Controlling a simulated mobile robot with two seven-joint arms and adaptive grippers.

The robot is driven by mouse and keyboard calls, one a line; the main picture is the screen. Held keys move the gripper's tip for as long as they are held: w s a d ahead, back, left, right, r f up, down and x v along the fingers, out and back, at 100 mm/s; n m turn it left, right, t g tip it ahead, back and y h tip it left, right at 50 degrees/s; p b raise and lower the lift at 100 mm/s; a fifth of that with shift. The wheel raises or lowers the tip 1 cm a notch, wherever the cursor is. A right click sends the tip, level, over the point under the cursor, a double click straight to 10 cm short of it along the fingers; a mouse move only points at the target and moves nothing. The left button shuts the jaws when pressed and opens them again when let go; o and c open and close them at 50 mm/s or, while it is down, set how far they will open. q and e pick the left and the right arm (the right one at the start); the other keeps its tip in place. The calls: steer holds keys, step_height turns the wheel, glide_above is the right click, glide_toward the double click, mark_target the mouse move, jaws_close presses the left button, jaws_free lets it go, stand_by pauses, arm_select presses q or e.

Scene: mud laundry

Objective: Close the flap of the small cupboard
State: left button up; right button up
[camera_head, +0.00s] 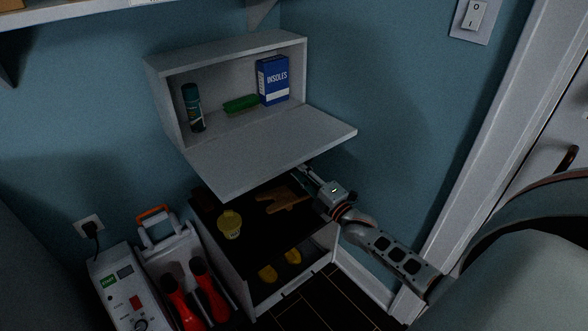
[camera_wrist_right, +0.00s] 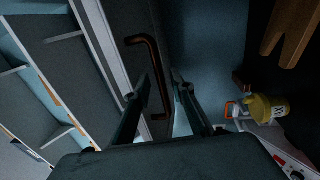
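The small cupboard (camera_head: 160,105) is a grey wall box. Its flap (camera_head: 270,155) hangs open, sticking out toward me and tilted somewhat downward. Inside stand a dark spray can (camera_head: 193,108), a green brush-like item (camera_head: 241,104) and a blue INSOLES box (camera_head: 273,80). My right gripper (camera_head: 308,172) is below the flap's right front edge; its tips are partly hidden, and I cannot tell whether they touch the flap. In the wrist view, the right gripper's two fingers (camera_wrist_right: 160,78) are apart with nothing held between them. My left gripper is not in view.
Below the flap, a low cabinet (camera_head: 240,270) carries a yellow tin (camera_head: 229,224) and a wooden piece (camera_head: 284,199). A white machine (camera_head: 120,290) and red-black boots (camera_head: 190,295) stand left of it. A door frame (camera_head: 490,150) rises at the right.

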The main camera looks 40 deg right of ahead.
steer(key=shift+w+r, duration=0.1)
steer(key=shift+w, duration=0.8)
steer(key=shift+a, duration=0.1)
jaws_close()
